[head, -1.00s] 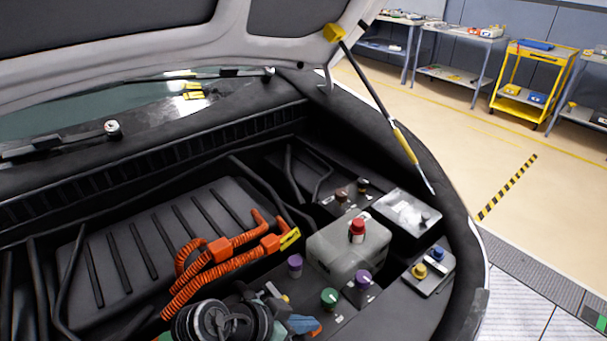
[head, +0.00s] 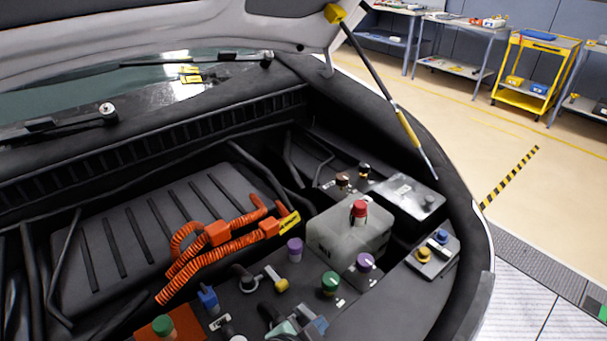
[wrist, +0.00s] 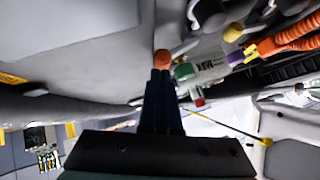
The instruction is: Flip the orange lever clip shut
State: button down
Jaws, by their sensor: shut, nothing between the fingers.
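In the wrist view my gripper (wrist: 162,76) shows as two dark fingers, shut and empty. An orange rounded part (wrist: 163,60) shows right at the fingertips. It may be the orange lever clip, but its lever shape cannot be made out. I cannot tell whether the fingers touch it or whether the clip is open or shut. In the head view no orange lever clip can be clearly picked out. Teal and grey-blue shapes show at the bottom edge there, and I cannot tell whether they are my gripper.
The whitish tank (head: 335,235) has a red cap (head: 359,211). Around it stand a green cap (head: 329,284), purple caps (head: 295,248) and a yellow-handled lever (head: 279,284). Orange cables (head: 215,245) run to the left. The raised bonnet (head: 150,30) hangs above.

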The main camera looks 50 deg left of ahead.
jog(key=shift+d+f+y+b, duration=0.25)
jog(key=shift+f+y+b, duration=0.15)
jog(key=shift+f, duration=0.1)
jog(key=shift+r, duration=0.15)
jog(key=shift+a, duration=0.15)
jog(key=shift+a+r+p, duration=0.25)
jog(key=shift+a+p, duration=0.15)
jog(key=shift+a, duration=0.25)
